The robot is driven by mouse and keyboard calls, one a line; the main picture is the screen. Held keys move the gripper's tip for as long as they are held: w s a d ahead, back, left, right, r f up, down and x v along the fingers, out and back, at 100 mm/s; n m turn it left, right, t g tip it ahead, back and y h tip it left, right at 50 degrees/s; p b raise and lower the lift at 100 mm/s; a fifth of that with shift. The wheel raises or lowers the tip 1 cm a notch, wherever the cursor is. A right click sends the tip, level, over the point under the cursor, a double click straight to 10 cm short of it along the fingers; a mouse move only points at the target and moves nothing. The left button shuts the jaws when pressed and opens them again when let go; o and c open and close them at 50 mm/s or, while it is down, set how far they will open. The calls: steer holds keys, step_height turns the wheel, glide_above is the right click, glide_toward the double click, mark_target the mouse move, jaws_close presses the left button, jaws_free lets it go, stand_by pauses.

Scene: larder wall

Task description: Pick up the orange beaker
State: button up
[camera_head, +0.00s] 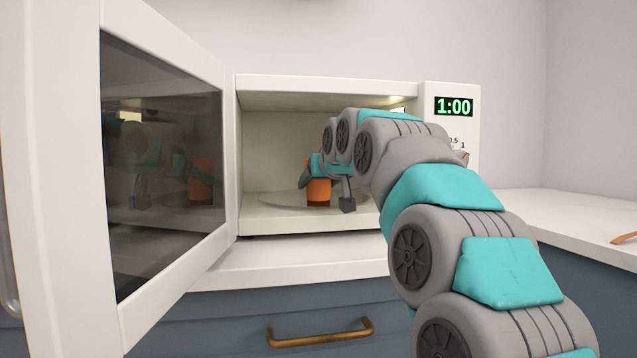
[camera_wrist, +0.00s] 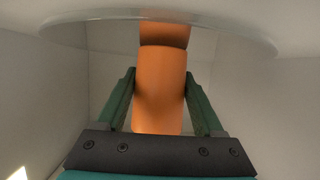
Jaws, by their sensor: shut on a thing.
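The orange beaker (camera_head: 319,188) is inside the open microwave (camera_head: 330,85), upright over the round glass turntable (camera_head: 268,199). My gripper (camera_head: 317,172) reaches in from the right and is shut on the beaker. In the wrist view the two green fingers of my gripper (camera_wrist: 160,75) press on both sides of the beaker (camera_wrist: 160,88). The turntable's rim (camera_wrist: 90,17) crosses the top of that view. A darker orange patch, which looks like a reflection, adjoins the beaker's base there. I cannot tell whether the base touches the turntable.
The microwave door (camera_head: 165,165) stands open at the left, and the beaker and arm reflect in its dark window. The microwave walls are close around my gripper. A drawer with a brass handle (camera_head: 320,332) lies below. A white counter (camera_head: 570,215) extends right, mostly clear.

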jaws_close()
steer(key=shift+r, duration=0.35)
steer(key=shift+r+p, duration=0.35)
steer(key=shift+r, duration=1.2)
steer(key=shift+s+a+r+b, duration=0.1)
steer(key=shift+s+a+b, duration=0.1)
steer(key=shift+s, duration=1.5)
steer(key=shift+s+a+r+b, duration=0.1)
steer(key=shift+s+a+r, duration=0.1)
steer(key=shift+s, duration=1.55)
steer(key=shift+s+a+r+b, duration=0.1)
steer(key=shift+s+a, duration=0.1)
steer(key=shift+s, duration=1.5)
steer(key=shift+s+a+r, duration=0.15)
steer(key=shift+s+a, duration=0.05)
steer(key=shift+s, duration=1.15)
steer(key=shift+s+a+r, duration=0.1)
steer(key=shift+s+a, duration=0.05)
steer(key=shift+s, duration=1.15)
steer(key=shift+s+r, duration=0.1)
steer(key=shift+s, duration=0.05)
